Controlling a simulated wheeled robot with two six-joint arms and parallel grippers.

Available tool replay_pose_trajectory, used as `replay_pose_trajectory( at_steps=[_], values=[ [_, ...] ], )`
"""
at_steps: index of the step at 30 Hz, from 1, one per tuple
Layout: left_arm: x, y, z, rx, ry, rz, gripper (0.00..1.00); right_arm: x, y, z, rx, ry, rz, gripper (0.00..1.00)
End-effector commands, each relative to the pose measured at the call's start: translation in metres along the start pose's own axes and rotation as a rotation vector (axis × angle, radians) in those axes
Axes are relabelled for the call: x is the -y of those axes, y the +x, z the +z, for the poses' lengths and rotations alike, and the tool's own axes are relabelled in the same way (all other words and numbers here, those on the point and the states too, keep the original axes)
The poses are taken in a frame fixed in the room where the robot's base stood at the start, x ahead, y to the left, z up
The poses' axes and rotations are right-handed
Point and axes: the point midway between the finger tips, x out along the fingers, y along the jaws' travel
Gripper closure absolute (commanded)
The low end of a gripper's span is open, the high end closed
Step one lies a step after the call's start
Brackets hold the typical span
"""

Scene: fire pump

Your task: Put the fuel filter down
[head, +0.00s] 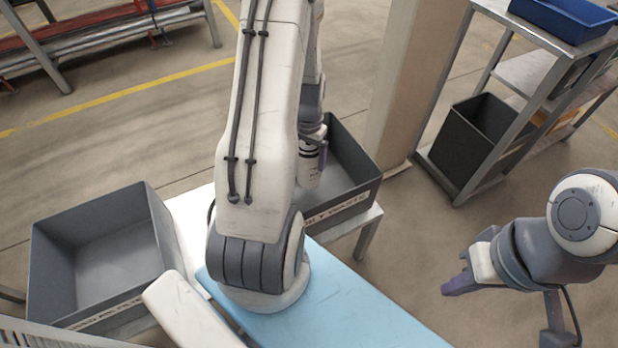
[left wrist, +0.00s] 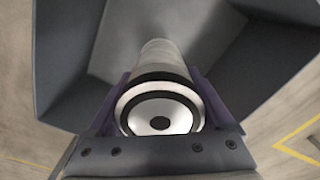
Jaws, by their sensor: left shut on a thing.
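The fuel filter (left wrist: 158,62) is a pale cylinder with a dark-ringed, silvery end in the left wrist view. My left gripper (left wrist: 163,95) is shut on it, with a purple finger on each side. In the head view the filter (head: 308,172) shows partly beside my left forearm, at the grey bin (head: 352,160) whose front label seems to read "oily waste". The left wrist view shows dark bin walls (left wrist: 75,60) around the filter's far end. Whether it touches the bin floor is hidden. My right gripper (head: 456,287) is over open floor at the right; its finger gap is unclear.
Another grey bin (head: 100,250), empty, stands at the left. A blue mat (head: 350,310) covers the near bench. A metal rack (head: 530,90) with a black bin (head: 478,140) and a blue tray (head: 565,18) stands at the right, beside a beige column (head: 408,80).

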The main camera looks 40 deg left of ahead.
Motion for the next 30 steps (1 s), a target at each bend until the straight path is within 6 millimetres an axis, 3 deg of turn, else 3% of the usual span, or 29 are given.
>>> replay_pose_trajectory(
  at_steps=[14,26,27,30],
  values=[
    [-0.002,0.053,-0.001,-0.001,0.002,0.0,1.0,-0.001,0.019,0.001,0.0,0.0,0.0,1.0],
    [-0.001,0.057,-0.001,-0.002,0.002,-0.001,1.0,-0.002,0.02,0.001,0.0,0.0,0.0,1.0],
    [-0.002,0.057,-0.001,-0.002,0.002,-0.001,0.03,-0.001,0.019,0.001,0.0,0.0,0.0,1.0],
    [-0.002,0.057,-0.001,-0.002,0.002,-0.001,0.0,-0.001,0.019,0.001,0.0,0.0,0.0,1.0]
  ],
)
